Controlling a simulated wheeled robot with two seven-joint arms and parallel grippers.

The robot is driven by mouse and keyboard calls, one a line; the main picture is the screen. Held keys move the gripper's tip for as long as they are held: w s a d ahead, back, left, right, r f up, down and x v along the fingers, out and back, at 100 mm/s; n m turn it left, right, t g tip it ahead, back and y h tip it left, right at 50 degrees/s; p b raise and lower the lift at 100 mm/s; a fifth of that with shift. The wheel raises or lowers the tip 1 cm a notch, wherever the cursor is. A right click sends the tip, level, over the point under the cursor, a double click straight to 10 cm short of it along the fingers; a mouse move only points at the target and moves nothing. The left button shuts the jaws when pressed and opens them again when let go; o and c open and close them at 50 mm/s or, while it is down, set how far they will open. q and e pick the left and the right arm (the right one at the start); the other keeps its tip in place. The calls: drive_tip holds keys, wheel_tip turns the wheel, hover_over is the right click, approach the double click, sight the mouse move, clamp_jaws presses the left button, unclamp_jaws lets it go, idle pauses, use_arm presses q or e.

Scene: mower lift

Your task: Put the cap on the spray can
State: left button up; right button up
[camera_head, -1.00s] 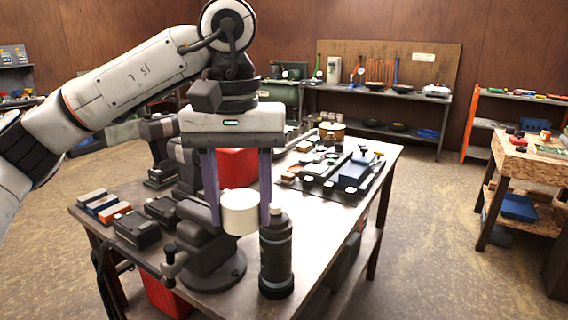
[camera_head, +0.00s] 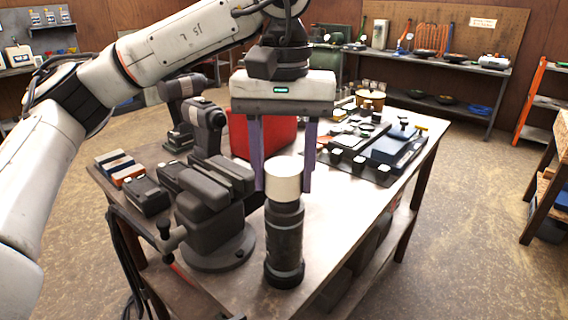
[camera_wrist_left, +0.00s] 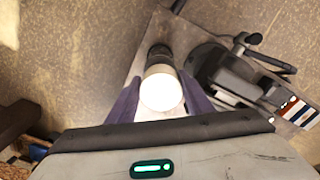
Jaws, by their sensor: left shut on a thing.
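The white cylindrical cap (camera_head: 284,179) is held between the two purple fingers of my left gripper (camera_head: 283,186). The cap also shows in the left wrist view (camera_wrist_left: 161,90), between the fingertips. The dark spray can (camera_head: 285,243) stands upright on the workbench near its front edge. In the head view the cap lines up with the can's top and hides it; whether they touch I cannot tell. In the left wrist view the can (camera_wrist_left: 160,54) shows partly behind the cap. My right gripper is not in view.
A dark vise (camera_head: 215,215) stands close to the left of the can. Drills (camera_head: 205,125), battery packs (camera_head: 148,195) and a red box (camera_head: 262,135) lie behind it. A dark tray with parts (camera_head: 375,160) is at the back right. The bench (camera_head: 335,225) is bare right of the can.

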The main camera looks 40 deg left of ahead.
use_arm(q)
drive_tip(key=shift+f, duration=0.65)
idle(1.2)
drive_tip(key=shift+r+p, duration=0.45)
drive_tip(key=shift+r, duration=0.25)
drive_tip(key=shift+d, duration=0.1)
idle(0.5)
drive_tip(key=shift+f+b, duration=0.8)
drive_tip(key=shift+f, duration=0.35)
idle(0.5)
